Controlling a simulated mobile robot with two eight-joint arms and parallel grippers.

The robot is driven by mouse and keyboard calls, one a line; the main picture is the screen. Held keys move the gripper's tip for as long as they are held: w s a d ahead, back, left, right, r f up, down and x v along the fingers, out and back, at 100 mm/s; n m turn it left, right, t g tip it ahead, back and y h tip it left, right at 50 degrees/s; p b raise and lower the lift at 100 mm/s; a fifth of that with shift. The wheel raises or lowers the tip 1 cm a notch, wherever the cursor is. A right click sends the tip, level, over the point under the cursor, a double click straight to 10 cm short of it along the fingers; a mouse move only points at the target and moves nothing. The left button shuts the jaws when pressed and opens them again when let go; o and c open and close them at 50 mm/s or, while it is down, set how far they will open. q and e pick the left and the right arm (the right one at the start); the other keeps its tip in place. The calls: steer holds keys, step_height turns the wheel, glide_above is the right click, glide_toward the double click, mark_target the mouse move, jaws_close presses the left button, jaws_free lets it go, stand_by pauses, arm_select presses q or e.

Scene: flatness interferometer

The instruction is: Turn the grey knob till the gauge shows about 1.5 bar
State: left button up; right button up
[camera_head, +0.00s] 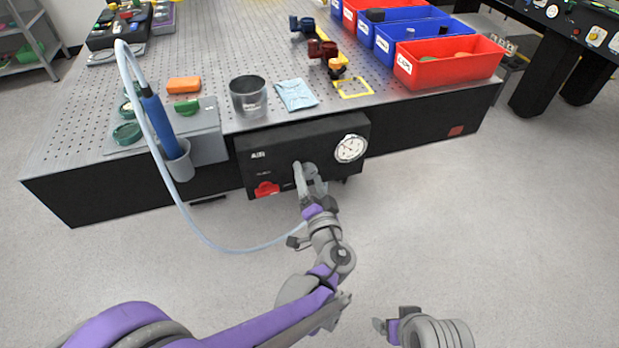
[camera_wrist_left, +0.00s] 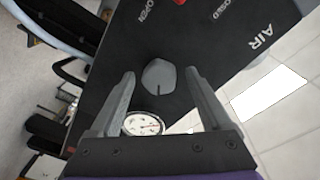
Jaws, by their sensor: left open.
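The grey knob (camera_wrist_left: 159,77) sits on the black air panel (camera_head: 245,146) on the front of the table. In the head view the knob (camera_head: 310,169) is partly hidden by my left gripper. The white round gauge (camera_head: 350,148) is to the right of the knob; it also shows in the left wrist view (camera_wrist_left: 143,124), partly cut off by my gripper. Its reading is too small to tell. My left gripper (camera_wrist_left: 159,82) is open, with one finger on each side of the knob and gaps showing. In the head view it (camera_head: 309,168) reaches the panel from below. My right gripper (camera_head: 392,327) is low at the bottom.
A red valve handle (camera_head: 266,188) is on the panel's lower left. A pale hose (camera_head: 180,205) loops down left of the panel. A metal cup (camera_head: 248,98) and a blue cloth (camera_head: 296,95) lie on the table above. The floor in front is clear.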

arm_select(q)
jaws_close()
steer(key=shift+m, duration=0.5)
jaws_free()
steer(key=p+v, duration=0.1)
steer(key=v, duration=1)
